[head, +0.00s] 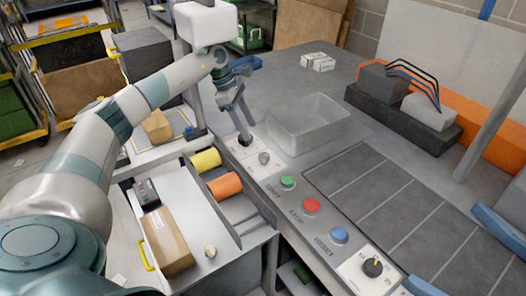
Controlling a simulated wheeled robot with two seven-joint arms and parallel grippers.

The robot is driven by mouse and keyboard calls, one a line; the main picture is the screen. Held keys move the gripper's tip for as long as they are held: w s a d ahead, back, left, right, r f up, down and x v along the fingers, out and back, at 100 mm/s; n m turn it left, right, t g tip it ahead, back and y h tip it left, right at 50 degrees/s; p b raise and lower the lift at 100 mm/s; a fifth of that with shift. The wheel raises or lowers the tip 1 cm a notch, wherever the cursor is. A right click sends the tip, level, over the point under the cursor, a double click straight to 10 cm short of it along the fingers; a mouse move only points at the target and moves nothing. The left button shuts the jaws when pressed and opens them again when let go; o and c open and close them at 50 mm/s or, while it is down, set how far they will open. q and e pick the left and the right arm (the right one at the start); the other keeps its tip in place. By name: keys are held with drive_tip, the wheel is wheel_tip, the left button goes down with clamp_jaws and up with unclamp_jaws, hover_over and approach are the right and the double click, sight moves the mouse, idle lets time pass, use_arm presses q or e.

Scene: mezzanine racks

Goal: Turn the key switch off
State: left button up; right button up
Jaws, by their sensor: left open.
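A white switch plate (270,165) sits on the near edge of the grey bench, at the end of a row of push buttons. A small grey knob (264,158) stands on it. My left gripper (245,138) points down at the plate's far-left part, just left of the grey knob. Its fingers are open around or just above a small dark fitting there. That fitting, likely the key switch, is mostly hidden by the fingers, so I cannot tell its turn or whether they touch it. My right gripper is out of view.
Green (287,182), red (311,205) and blue (339,235) buttons and a black dial (373,267) line the bench edge. A clear bin (308,124) stands behind the plate. Yellow (206,160) and orange (223,185) rolls lie left of it.

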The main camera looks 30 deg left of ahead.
sight(263, 155)
use_arm(q)
drive_tip(key=shift+d+f, duration=0.1)
drive_tip(key=shift+f, duration=0.05)
drive_tip(key=p+x, duration=0.5)
drive_tip(key=x, duration=0.5)
drive_tip(key=shift+w+d+f, duration=0.1)
drive_tip(key=shift+d+f, duration=0.15)
drive_tip(key=shift+d+f+p, duration=0.15)
drive_tip(key=shift+f+p, duration=0.15)
drive_tip(key=shift+f, duration=0.25)
drive_tip(key=c, duration=1.1)
